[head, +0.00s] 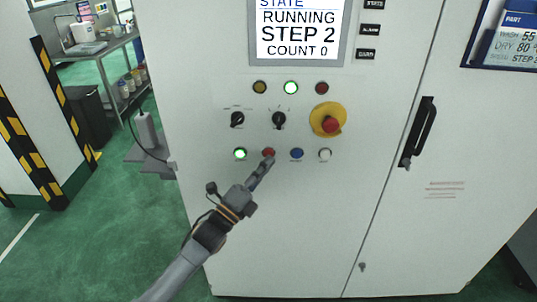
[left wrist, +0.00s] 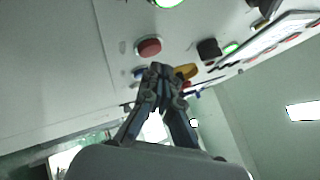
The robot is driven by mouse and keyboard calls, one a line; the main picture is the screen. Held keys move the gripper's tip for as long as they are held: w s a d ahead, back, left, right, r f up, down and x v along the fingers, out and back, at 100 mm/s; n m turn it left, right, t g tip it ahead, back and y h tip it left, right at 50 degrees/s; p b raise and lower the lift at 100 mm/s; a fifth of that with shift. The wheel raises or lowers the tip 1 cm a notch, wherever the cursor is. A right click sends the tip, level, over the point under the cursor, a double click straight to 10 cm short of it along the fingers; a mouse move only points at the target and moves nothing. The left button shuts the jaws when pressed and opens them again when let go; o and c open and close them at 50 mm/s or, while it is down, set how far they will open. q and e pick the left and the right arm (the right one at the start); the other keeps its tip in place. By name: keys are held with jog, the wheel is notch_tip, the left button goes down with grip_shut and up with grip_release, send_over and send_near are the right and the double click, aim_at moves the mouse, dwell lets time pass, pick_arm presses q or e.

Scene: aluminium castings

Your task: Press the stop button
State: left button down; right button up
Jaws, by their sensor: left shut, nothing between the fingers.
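The small red button (head: 268,153) sits in the lower row of the cabinet panel, between a lit green button (head: 240,154) and a blue button (head: 296,153). Its label is too small to read. My left gripper (head: 268,162) is shut and empty, with its fingertips at the lower edge of the red button in the head view. In the left wrist view the red button (left wrist: 149,46) shows just beyond the closed fingertips (left wrist: 160,69), a little up and left. I cannot tell whether they touch. My right gripper is not in view.
A red mushroom button on a yellow base (head: 328,121) is up and right. Two black selector knobs (head: 279,120) and a white button (head: 325,154) are near. The screen (head: 297,32) reads RUNNING, STEP 2, COUNT 0. A black door handle (head: 419,133) is at right.

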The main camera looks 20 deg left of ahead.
pick_arm(q)
jog(key=shift+w, duration=0.1)
dwell(0.4)
jog(key=shift+w+a+b, duration=0.1)
jog(key=shift+w+b, duration=0.2)
jog(key=shift+w, duration=0.05)
jog(key=shift+w+a+b, duration=0.15)
jog(key=shift+w+b, duration=0.15)
jog(key=shift+w, duration=0.1)
dwell(0.7)
jog(key=shift+s, duration=0.1)
jog(key=shift+s+d+p, duration=0.25)
jog(key=shift+s+p, duration=0.1)
jog(key=shift+s, duration=0.4)
jog(key=s+p, duration=0.1)
jog(key=s, duration=0.1)
jog(key=s+d, duration=0.1)
jog(key=s, duration=0.1)
jog(key=shift+s+d+p, duration=0.15)
jog(key=shift+s+p, duration=0.2)
